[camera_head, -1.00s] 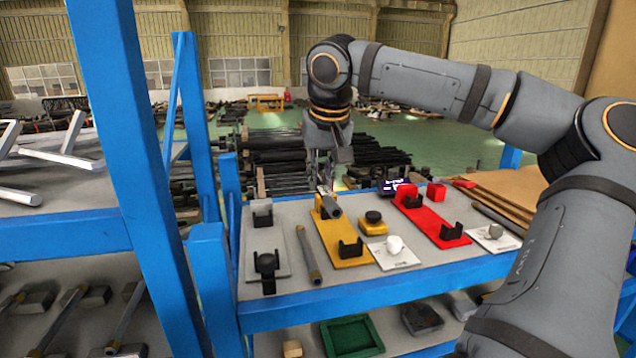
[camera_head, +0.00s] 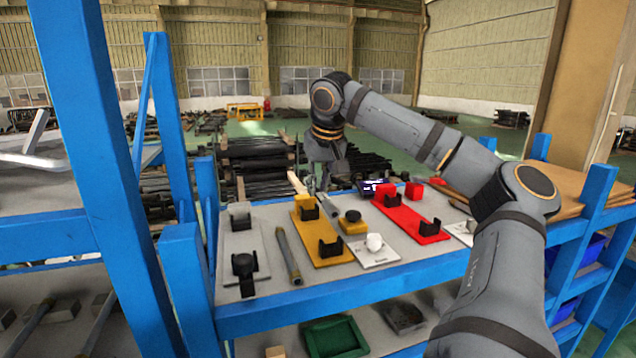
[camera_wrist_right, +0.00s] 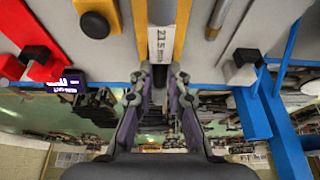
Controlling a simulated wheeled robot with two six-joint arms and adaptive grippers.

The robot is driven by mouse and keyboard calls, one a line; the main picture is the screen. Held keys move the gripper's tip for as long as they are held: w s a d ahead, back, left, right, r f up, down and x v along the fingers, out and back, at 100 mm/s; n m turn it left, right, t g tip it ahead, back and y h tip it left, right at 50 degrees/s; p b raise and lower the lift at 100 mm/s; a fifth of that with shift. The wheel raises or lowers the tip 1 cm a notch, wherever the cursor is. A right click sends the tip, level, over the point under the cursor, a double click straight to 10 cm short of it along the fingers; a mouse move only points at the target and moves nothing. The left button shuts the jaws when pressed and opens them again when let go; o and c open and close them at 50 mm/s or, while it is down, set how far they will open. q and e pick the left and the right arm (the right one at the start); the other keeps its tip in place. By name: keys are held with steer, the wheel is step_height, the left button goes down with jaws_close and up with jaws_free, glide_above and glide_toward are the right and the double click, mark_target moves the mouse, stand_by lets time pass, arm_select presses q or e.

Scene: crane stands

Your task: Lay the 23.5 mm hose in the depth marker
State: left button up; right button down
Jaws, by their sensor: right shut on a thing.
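My right gripper (camera_head: 322,180) is shut on a hose with a printed 23.5 mm label. Yellow (camera_head: 322,226), red (camera_head: 411,220) and grey (camera_head: 262,240) plates bear black cradles; I cannot tell which is the depth marker. My left gripper is not in view.
Another hose (camera_head: 288,258) lies between the grey and yellow plates. A yellow block with a black button (camera_head: 352,222), a card with a white knob (camera_head: 374,244) and a small display (camera_head: 375,187) stand nearby. A blue upright (camera_head: 95,150) rises at the left.

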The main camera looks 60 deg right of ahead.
step_height(320, 180, down, 6)
steer(key=b, duration=0.4)
steer(key=shift+b, duration=0.3)
steer(key=shift+f+b, duration=0.3)
steer(key=shift+f, duration=0.1)
steer(key=c, duration=1.2)
jaws_free()
